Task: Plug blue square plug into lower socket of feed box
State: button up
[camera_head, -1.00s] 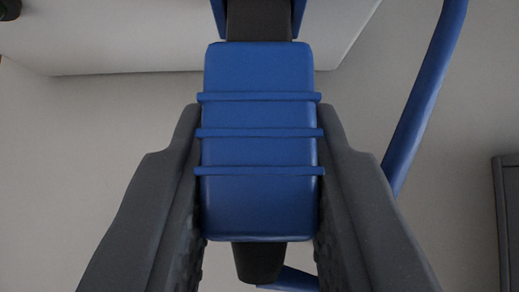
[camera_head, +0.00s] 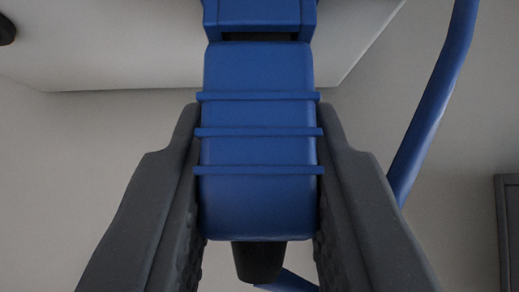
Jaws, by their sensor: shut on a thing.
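The blue square plug (camera_head: 258,150) is in the middle of the view, upright in the picture, with raised ribs across its body. My gripper (camera_head: 260,135) is shut on it, one dark finger against each side. A blue socket (camera_head: 258,14) on the white feed box (camera_head: 120,55) is at the top edge, in line with the plug. The plug's dark front end is almost wholly hidden at the socket's mouth; only a thin dark band shows between them. How deep it sits inside I cannot tell.
A blue cable (camera_head: 435,105) curves down on the right. A dark cabinet-like object (camera_head: 510,230) stands at the right edge. A dark round part (camera_head: 6,28) shows at the upper left. The grey surface left of my gripper is clear.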

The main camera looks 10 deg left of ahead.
jog(key=shift+w, duration=0.1)
jog(key=o, duration=0.8)
jog(key=shift+o, duration=0.2)
jog(key=v, duration=1.4)
jog(key=w+d+r+m+t, duration=0.2)
jog(key=w+d+r+t, duration=0.1)
jog(key=d+r, duration=1.5)
jog(key=s+d+r+t+h, duration=0.1)
jog(key=s+d+r, duration=0.4)
jog(key=d+r, duration=0.4)
jog(key=s+d+r+t+h, duration=0.1)
jog(key=s+d+r+t, duration=0.1)
jog(key=s+d+r, duration=0.3)
jog(key=d+r, duration=0.3)
jog(key=r, duration=0.4)
jog(key=shift+s+d+m+p, duration=0.25)
jog(key=shift+d+m+p, duration=0.05)
jog(key=shift+d+m, duration=0.1)
